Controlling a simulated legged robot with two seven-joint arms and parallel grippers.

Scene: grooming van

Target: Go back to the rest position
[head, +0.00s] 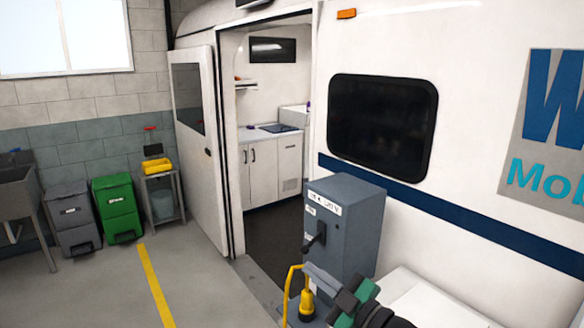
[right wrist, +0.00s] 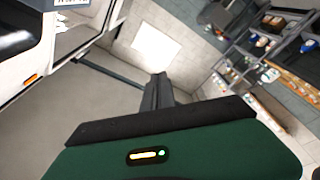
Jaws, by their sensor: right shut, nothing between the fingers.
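My right gripper (head: 318,276) comes in from the bottom right of the head view. Its dark grey fingers are together, with nothing between them. They also show shut in the middle of the right wrist view (right wrist: 158,92), above the green wrist housing. In the head view the fingers lie in front of the lower part of a grey power box (head: 352,222) with a black lever (head: 315,238) on its face. I cannot tell whether they touch the box. My left gripper is not in the head view.
A yellow plug (head: 307,302) and yellow cable (head: 289,290) are close below the fingers. The white van (head: 470,120) stands behind, its door (head: 200,150) open. Bins, green (head: 117,208) and grey (head: 70,215), line the left wall. Floor at left is clear. Shelves (right wrist: 270,70) show in the wrist view.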

